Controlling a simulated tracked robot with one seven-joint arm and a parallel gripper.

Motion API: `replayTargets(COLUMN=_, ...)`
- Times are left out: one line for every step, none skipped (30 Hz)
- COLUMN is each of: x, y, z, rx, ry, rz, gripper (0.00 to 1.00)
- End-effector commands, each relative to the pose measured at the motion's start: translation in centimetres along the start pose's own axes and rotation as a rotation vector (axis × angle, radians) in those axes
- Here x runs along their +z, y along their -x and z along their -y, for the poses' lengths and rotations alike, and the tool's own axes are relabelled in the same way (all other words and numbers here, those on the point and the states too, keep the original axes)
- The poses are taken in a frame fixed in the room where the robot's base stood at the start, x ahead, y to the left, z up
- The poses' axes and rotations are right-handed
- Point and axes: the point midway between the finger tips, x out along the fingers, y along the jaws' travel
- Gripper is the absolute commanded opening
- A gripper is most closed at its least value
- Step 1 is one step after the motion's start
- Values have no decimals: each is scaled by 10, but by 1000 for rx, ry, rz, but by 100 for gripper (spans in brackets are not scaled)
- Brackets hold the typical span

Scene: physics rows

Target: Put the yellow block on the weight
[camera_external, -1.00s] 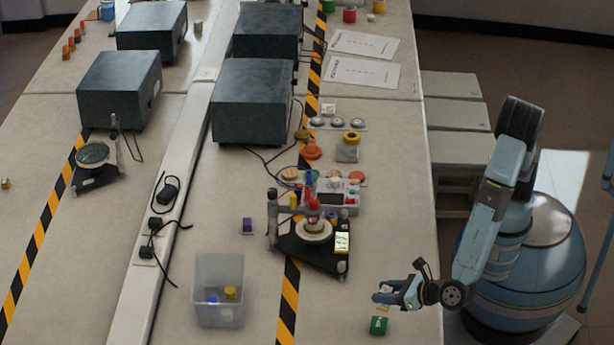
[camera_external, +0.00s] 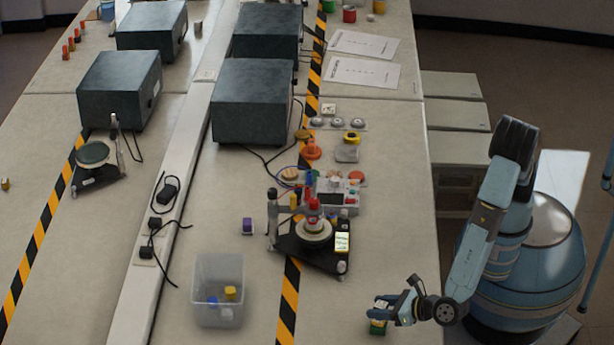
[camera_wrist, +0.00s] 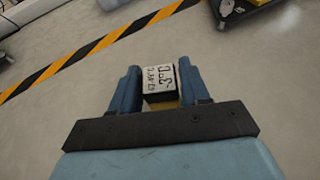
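My gripper (camera_external: 379,311) is low over the right front of the table, with its fingers closed around a small block. In the wrist view this block sits between the fingers (camera_wrist: 161,88). It has a white face with black print, a dark edge, and a strip of yellow (camera_wrist: 165,105) on the near side; I take it for the yellow block. A green block (camera_external: 377,332) is directly under the fingers, mostly covered. I cannot tell whether the two blocks touch. No thing is clearly marked as the weight; the green block may be it.
A black-based instrument (camera_external: 318,258) with a red-topped post stands to the left. A clear bin (camera_external: 218,312) with small blocks stands further left. A purple block (camera_external: 247,226) lies behind it. The table between the instrument and my gripper is clear.

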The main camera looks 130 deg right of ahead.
Motion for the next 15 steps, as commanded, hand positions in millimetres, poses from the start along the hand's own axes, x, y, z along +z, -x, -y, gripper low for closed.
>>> replayTargets(x=0, y=0, z=0, rx=0, ry=0, rz=0, gripper=51)
replayTargets(x=0, y=0, z=0, rx=0, ry=0, rz=0, gripper=54)
replayTargets(x=0, y=0, z=0, rx=0, ry=0, rz=0, gripper=58)
replayTargets(x=0, y=0, z=0, rx=0, ry=0, rz=0, gripper=60)
replayTargets(x=0, y=0, z=0, rx=0, ry=0, rz=0, gripper=63)
replayTargets(x=0, y=0, z=0, rx=0, ry=0, rz=0, gripper=66)
replayTargets(x=0, y=0, z=0, rx=0, ry=0, rz=0, gripper=66)
replayTargets(x=0, y=0, z=0, rx=0, ry=0, rz=0, gripper=66)
replayTargets(x=0, y=0, z=0, rx=0, ry=0, rz=0, gripper=66)
replayTargets(x=0, y=0, z=0, rx=0, ry=0, rz=0, gripper=66)
replayTargets(x=0, y=0, z=0, rx=0, ry=0, rz=0, gripper=66)
replayTargets(x=0, y=0, z=0, rx=0, ry=0, rz=0, gripper=66)
replayTargets(x=1, y=0, z=0, rx=0, ry=0, rz=0, gripper=66)
replayTargets(x=2, y=1, z=0, rx=0, ry=0, rz=0, gripper=66)
replayTargets(x=2, y=2, z=0, rx=1, ry=0, rz=0, gripper=66)
